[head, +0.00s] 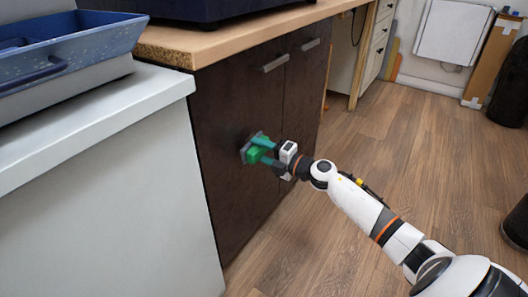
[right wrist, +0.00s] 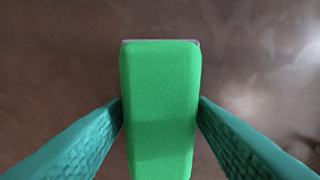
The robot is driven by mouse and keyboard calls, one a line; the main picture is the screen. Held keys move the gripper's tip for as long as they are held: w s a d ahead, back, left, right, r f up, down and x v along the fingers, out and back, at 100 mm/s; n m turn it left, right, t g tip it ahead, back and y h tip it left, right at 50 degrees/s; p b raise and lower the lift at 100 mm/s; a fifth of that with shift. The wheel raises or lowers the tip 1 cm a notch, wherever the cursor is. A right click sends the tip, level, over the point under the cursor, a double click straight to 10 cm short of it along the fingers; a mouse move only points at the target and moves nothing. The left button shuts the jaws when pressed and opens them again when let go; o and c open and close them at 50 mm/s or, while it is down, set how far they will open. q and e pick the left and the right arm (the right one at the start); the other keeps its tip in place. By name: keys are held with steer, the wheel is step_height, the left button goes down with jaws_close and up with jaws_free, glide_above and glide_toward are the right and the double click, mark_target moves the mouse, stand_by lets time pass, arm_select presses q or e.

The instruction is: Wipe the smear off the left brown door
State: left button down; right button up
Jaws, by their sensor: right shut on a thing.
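The left brown door (head: 228,110) is the dark front panel under the wooden counter, with a metal handle (head: 275,64) near its top. My right gripper (head: 260,150) is shut on a green block (right wrist: 160,90) with a grey pad (head: 246,147) on its far side. The pad is against or very close to the middle of the left door; I cannot tell which. The two teal fingers grip the block's sides. No smear stands out clearly; pale, cloudy patches (right wrist: 300,70) show at the right in the right wrist view. My left gripper is out of view.
The right brown door (head: 306,85) adjoins on the right. A white cabinet with a light top (head: 100,115) stands close at left, a blue tray (head: 70,45) above it. The wooden floor (head: 340,125) on the right is mostly free.

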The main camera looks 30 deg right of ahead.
steer(key=shift+x, duration=1.05)
stand_by(0.4)
steer(key=shift+d, duration=0.1)
